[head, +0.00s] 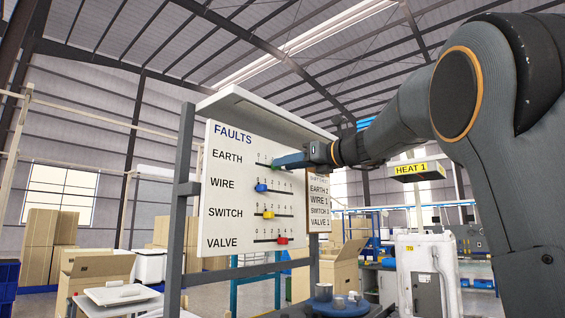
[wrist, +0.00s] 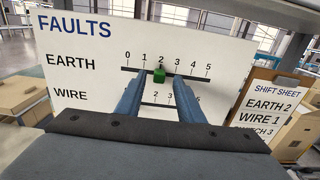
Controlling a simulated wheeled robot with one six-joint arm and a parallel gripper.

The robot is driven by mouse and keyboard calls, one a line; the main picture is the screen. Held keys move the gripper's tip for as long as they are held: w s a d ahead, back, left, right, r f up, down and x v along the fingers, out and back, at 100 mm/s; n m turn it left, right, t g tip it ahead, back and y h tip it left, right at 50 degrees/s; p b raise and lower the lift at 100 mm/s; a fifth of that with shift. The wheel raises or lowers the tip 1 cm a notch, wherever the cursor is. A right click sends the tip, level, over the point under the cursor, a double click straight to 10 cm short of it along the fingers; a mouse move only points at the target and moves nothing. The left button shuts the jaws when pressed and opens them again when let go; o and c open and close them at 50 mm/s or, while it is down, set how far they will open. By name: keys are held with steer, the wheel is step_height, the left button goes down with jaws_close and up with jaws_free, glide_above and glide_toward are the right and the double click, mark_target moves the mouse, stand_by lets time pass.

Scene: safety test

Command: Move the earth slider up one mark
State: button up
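The white FAULTS board (head: 232,180) carries a row for EARTH with a dark slot numbered 0 to 5. The earth slider is a small green block (wrist: 159,75) on that slot, at about the 2 mark in the wrist view. In the head view the green block (head: 274,166) shows at the tip of my gripper, partly hidden. My gripper (wrist: 160,78) has its two blue fingers apart, one on each side of the green block. A gap seems to show on both sides, so it is not clamped.
Below are a blue wire slider (head: 261,188), a yellow switch slider (head: 268,215) and a red valve slider (head: 283,240). A shift sheet (wrist: 272,112) at the board's right reads EARTH 2, WIRE 1. A hood (head: 260,112) overhangs the board's top.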

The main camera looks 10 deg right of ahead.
steer(key=shift+x, duration=1.1)
steer(key=shift+s, duration=0.1)
jaws_close()
steer(key=shift+p, duration=0.35)
